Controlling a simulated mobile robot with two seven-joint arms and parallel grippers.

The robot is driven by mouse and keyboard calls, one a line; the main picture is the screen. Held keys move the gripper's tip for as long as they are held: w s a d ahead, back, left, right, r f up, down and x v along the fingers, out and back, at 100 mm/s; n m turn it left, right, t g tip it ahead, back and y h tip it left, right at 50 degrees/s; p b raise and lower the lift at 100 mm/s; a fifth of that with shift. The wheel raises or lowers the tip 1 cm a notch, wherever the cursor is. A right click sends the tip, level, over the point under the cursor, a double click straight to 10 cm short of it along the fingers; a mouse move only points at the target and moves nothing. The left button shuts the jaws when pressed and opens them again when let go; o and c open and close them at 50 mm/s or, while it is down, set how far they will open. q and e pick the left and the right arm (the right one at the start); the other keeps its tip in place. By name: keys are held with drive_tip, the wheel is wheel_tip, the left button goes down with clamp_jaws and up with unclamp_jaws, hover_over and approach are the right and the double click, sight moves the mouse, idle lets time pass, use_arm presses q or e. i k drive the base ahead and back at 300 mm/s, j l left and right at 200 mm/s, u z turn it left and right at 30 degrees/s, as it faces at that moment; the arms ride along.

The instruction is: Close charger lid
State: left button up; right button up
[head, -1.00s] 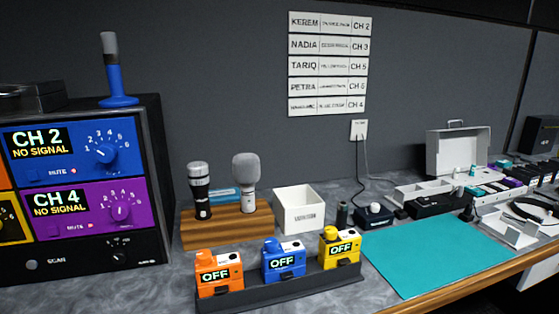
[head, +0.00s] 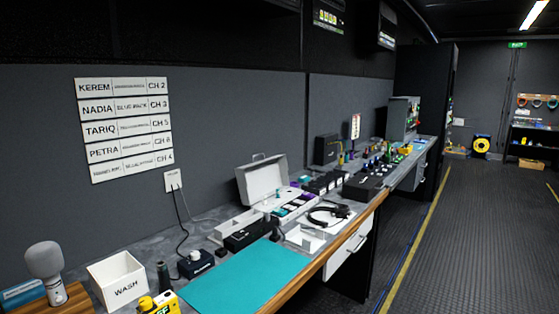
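No part labelled as a charger can be read. Neither of my grippers shows in the head view.
A teal mat (head: 245,277) lies in front of the boxes, its surface clear. A white WASH bin (head: 118,282), a grey-headed microphone (head: 45,260) and a yellow pack (head: 158,303) stand at the left. A headset (head: 328,216) lies further right. Open floor (head: 450,240) runs along the counter.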

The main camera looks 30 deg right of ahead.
sight(255, 180)
drive_tip(key=i+l+z, duration=0.15)
drive_tip(key=z, duration=0.2)
drive_tip(key=i+l+z, duration=0.2)
drive_tip(key=z, duration=0.15)
